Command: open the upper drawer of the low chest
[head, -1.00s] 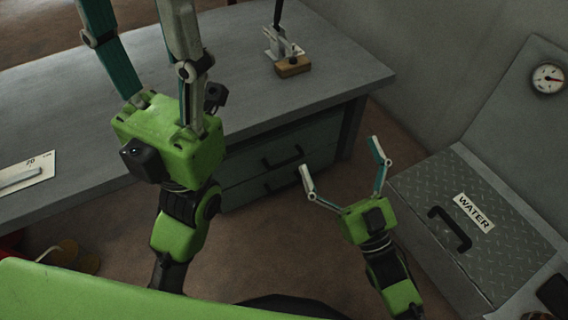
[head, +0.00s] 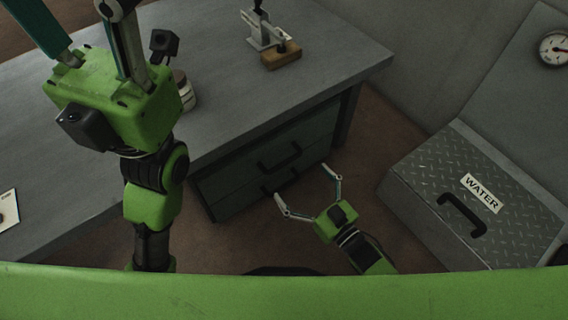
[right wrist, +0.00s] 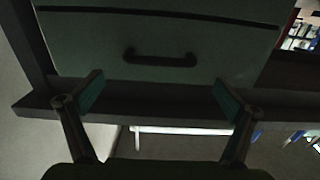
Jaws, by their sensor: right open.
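The low chest (head: 215,200) is dark grey-green and stands under the grey table in the head view. Its upper drawer (head: 315,137) and the drawer below it look shut. The upper black bar handle (head: 280,158) is clear, and the lower handle (head: 284,181) is beneath it. My right gripper (head: 303,183) is open and empty in front of the chest, apart from the handles. In the right wrist view a drawer handle (right wrist: 160,58) lies ahead between the spread fingertips (right wrist: 158,88); I cannot tell which drawer it is. My left gripper (head: 110,100) is above the table, fingertips out of frame.
The grey table (head: 330,55) overhangs the chest and carries a clamp on a wooden block (head: 281,55) and a jar (head: 185,92) partly behind my left gripper. A metal box labelled WATER (head: 420,170) stands at the right. Brown floor lies between box and chest.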

